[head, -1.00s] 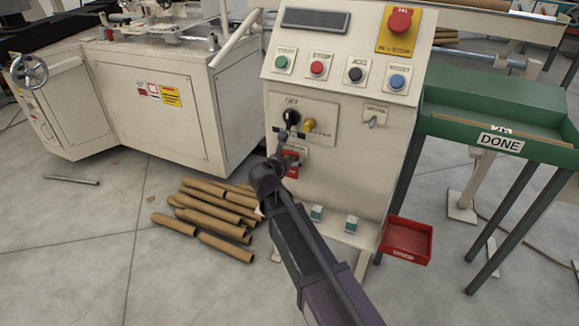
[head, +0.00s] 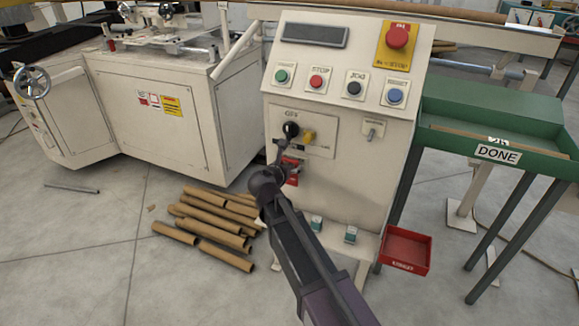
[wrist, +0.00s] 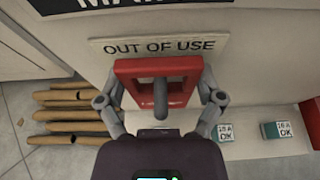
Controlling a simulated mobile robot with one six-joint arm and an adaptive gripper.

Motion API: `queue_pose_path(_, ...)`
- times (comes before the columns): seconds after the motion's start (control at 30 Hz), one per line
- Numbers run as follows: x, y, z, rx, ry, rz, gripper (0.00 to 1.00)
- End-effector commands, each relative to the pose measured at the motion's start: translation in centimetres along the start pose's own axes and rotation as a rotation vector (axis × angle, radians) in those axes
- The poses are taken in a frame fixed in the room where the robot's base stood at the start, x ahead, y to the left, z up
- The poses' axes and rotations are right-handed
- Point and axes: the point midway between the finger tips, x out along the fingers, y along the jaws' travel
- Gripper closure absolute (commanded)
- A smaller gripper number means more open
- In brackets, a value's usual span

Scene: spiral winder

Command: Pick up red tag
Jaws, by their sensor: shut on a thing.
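The red tag (wrist: 158,66) is a red frame with an opening in its middle. It sits on the pale panel face just under an "OUT OF USE" label (wrist: 160,46). A grey peg (wrist: 160,97) shows in the tag's opening. My gripper (wrist: 158,90) has one finger at each side of the tag and is shut on it. In the head view the tag (head: 292,172) is partly hidden by my gripper (head: 282,160), low on the control cabinet (head: 345,180). Whether the tag still bears on the peg I cannot tell.
A black rotary switch (head: 291,129) and a yellow padlock-like part (head: 308,136) sit just above the tag. Two small "OK" boxes (wrist: 224,132) lie on the ledge below. A red bin (head: 406,249) is at lower right. Cardboard tubes (head: 215,220) lie on the floor.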

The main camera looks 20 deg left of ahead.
Motion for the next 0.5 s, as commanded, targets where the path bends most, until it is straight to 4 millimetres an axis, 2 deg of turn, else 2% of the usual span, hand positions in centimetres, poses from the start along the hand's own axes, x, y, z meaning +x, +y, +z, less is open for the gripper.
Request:
queue_pose_path(0.03,-1.2,-0.1,-0.5,-0.001,0.000,0.003,0.62)
queue_pose_path(0.5,-10.8,-0.1,-4.0,-0.002,0.000,0.004,0.62)
